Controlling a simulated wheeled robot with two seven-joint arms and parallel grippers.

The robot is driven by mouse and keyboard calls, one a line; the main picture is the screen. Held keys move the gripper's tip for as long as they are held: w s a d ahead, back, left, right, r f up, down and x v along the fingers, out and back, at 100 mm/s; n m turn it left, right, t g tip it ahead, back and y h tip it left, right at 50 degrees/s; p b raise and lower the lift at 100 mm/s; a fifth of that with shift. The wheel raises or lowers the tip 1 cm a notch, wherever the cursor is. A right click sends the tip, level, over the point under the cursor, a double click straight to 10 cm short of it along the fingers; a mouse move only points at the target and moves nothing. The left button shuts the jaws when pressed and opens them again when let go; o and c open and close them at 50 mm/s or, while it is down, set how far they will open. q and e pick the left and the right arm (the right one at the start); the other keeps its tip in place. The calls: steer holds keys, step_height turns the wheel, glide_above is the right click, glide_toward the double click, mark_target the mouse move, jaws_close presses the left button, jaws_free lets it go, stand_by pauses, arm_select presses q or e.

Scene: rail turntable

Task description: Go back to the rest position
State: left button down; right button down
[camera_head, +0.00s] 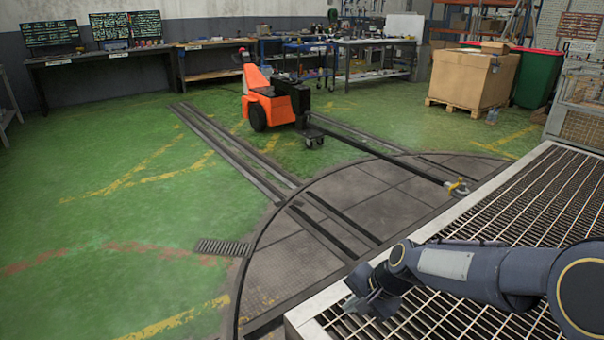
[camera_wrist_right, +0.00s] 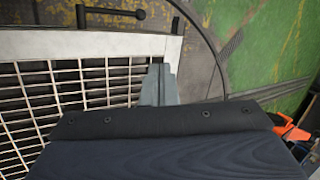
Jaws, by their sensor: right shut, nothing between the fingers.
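My right arm comes in from the right in the head view, over the grated platform (camera_head: 545,205). My right gripper (camera_head: 362,302) is at the platform's near left corner, shut and empty. In the right wrist view, the closed fingers (camera_wrist_right: 157,85) show above the dark gripper body, over the pale rim of the grating. My left gripper is not in the head view.
A round rail turntable (camera_head: 330,205) lies left of the platform. An orange and black tug (camera_head: 270,95) stands behind it on the green floor. A large cardboard box (camera_head: 472,78) on a pallet and a green bin (camera_head: 537,78) stand at the back right. The left floor is clear.

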steer(key=s+d+r+n+t, duration=0.1)
steer(key=s+d+r+n, duration=0.1)
steer(key=s+d+r, duration=0.35)
steer(key=s+d+r+n, duration=0.1)
steer(key=s+d+r, duration=0.15)
steer(key=s, duration=0.55)
steer(key=s+d+n+t+h, duration=0.1)
steer(key=s+d+n+t, duration=0.15)
steer(key=s, duration=0.95)
step_height(320, 180, up, 22)
steer(key=p, duration=2.2)
steer(key=shift+w+a+n+g, duration=0.2)
steer(key=shift+a+n+g, duration=0.25)
